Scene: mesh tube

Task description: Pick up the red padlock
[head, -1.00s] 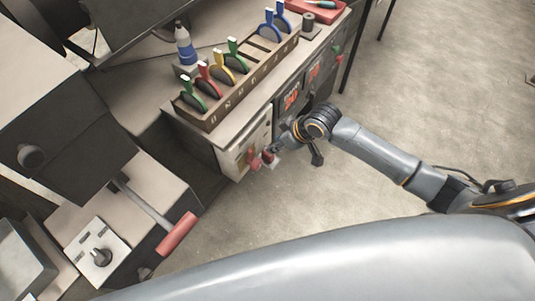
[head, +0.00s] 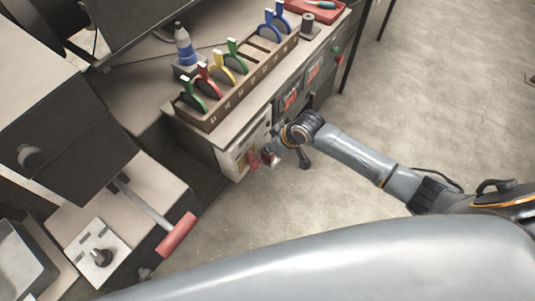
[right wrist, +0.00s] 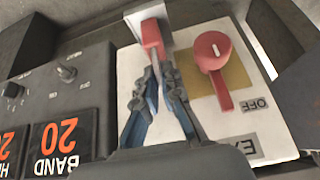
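The red padlock (right wrist: 152,36) is on the pale front panel of the bench in the right wrist view, left of a red rotary switch. It also shows as a small red patch in the head view (head: 268,157). My right gripper (right wrist: 161,72) reaches it from below in the wrist view. Its fingers converge closely around the padlock's lower end and look shut on it. In the head view my right gripper (head: 273,153) is at the panel, with its fingertips small there. My left gripper is not in view.
The red rotary switch (right wrist: 214,62) sits close beside the padlock. A dark panel with orange-lettered labels (right wrist: 55,145) adjoins on the left. A tag rack (head: 240,95) stands on the bench above. A red lever handle (head: 177,235) projects at lower left. Open floor (head: 430,100) lies right.

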